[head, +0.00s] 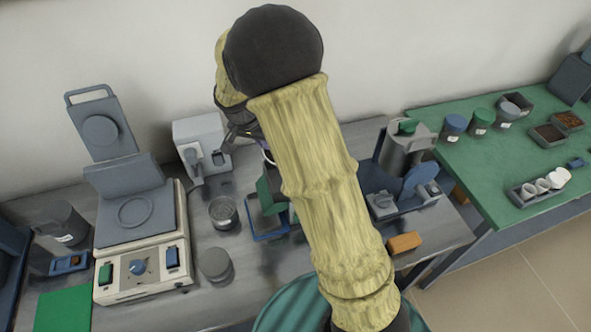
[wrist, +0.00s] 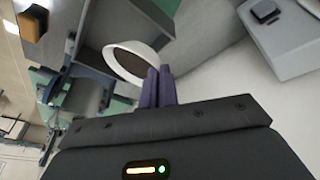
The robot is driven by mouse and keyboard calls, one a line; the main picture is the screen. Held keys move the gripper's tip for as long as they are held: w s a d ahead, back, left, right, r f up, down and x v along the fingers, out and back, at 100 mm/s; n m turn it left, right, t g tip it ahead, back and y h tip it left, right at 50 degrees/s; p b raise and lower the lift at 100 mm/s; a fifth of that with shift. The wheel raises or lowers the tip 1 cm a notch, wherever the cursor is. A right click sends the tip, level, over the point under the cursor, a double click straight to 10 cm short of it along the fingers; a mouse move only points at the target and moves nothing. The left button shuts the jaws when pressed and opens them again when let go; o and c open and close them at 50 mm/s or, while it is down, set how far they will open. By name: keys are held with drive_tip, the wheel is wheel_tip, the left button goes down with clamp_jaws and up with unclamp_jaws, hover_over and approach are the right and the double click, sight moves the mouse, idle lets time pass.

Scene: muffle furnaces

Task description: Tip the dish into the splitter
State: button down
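My gripper (wrist: 160,84) shows its two purple fingers close together at the rim of a white dish (wrist: 143,77) in the wrist view, and looks shut on it. The dish is tilted and its inside shows dark brown; I cannot tell how much material it holds. In the head view a sliver of the dish rim (head: 268,157) shows beside my arm. The splitter, which I take to be the green and blue piece (head: 268,195), stands on the bench just below, partly hidden by my arm. Its grey and green walls (wrist: 105,22) lie beyond the dish in the wrist view.
A white box device (head: 200,135) stands behind left. A steel sieve pan (head: 223,213) and a grey round pot (head: 215,265) stand left of the splitter, beside an open hot-plate device (head: 135,215). A steel cylinder device (head: 403,150) and an orange block (head: 404,243) are right.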

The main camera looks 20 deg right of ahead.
idle(0.3)
drive_tip(key=shift+s+d+r+t+y+b, duration=0.15)
drive_tip(key=shift+r+y+b, duration=0.1)
drive_tip(key=shift+y, duration=0.15)
drive_tip(key=shift+s+d+r+t+y+b, duration=0.15)
drive_tip(key=shift+r+y, duration=0.1)
drive_tip(key=shift+y, duration=0.15)
drive_tip(key=shift+w+d, duration=0.1)
drive_tip(key=shift+s+d+r+t+y, duration=0.2)
drive_tip(key=shift+d+r+t+y, duration=0.15)
drive_tip(key=shift+r+y, duration=0.2)
drive_tip(key=shift+a+f, duration=0.1)
drive_tip(key=shift+s+d+r+m+t+y, duration=0.1)
drive_tip(key=shift+d+r+m+t+y, duration=0.15)
drive_tip(key=shift+d+m+y, duration=0.15)
drive_tip(key=shift+s+d+r+t+y, duration=0.1)
drive_tip(key=shift+r+t+y, duration=0.1)
drive_tip(key=shift+t+y, duration=0.15)
